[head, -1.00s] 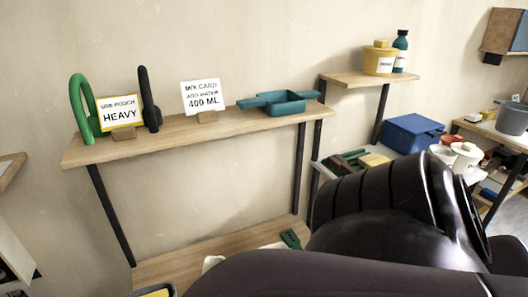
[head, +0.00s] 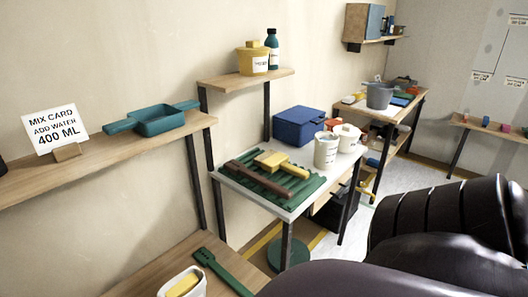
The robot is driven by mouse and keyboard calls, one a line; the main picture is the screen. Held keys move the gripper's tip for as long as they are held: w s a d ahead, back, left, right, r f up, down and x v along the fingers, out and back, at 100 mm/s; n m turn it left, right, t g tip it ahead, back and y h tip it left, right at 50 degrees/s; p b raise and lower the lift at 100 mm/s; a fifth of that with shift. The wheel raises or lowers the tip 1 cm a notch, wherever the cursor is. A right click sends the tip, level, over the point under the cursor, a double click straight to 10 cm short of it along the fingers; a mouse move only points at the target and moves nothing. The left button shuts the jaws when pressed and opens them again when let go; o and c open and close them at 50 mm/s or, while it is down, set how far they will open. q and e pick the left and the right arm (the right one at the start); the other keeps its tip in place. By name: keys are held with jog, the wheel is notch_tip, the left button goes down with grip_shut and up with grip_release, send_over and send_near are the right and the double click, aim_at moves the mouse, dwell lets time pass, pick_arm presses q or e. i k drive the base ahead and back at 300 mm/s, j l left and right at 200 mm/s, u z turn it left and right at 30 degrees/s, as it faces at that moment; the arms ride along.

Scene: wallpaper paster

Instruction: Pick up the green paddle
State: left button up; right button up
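A dark green, long flat tool that looks like the green paddle (head: 226,274) lies on the low wooden table (head: 150,270) at the bottom of the head view. Its narrow end with a hole points up and left. Its lower right end runs behind my dark arm. Neither of my grippers shows in this view; only dark rounded arm links of mine fill the lower right.
A white tub with a yellow block (head: 183,284) stands left of the green tool. A teal tray (head: 158,119) and a mix card (head: 56,130) stand on the upper shelf. A white table (head: 228,177) holds green slats, a blue box (head: 298,126) and white tubs (head: 326,151).

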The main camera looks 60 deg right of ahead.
aim_at(205, 257)
jog(key=z, duration=1.35)
jog(key=l+u, duration=0.2)
jog(key=u, duration=0.15)
jog(key=i+l+u, duration=0.1)
jog(key=u, duration=0.25)
jog(key=l+u, duration=0.5)
jog(key=l, duration=0.25)
jog(key=k+l+u, duration=0.2)
jog(key=l, duration=0.2)
jog(key=k+l, duration=0.1)
jog(key=l, duration=0.4)
jog(key=l+u, duration=0.1)
jog(key=l, duration=0.4)
jog(key=k+l, duration=0.15)
jog(key=l, duration=0.35)
jog(key=k+l, duration=0.1)
jog(key=l, duration=0.4)
jog(key=k+l+u, duration=0.1)
jog(key=l, duration=0.4)
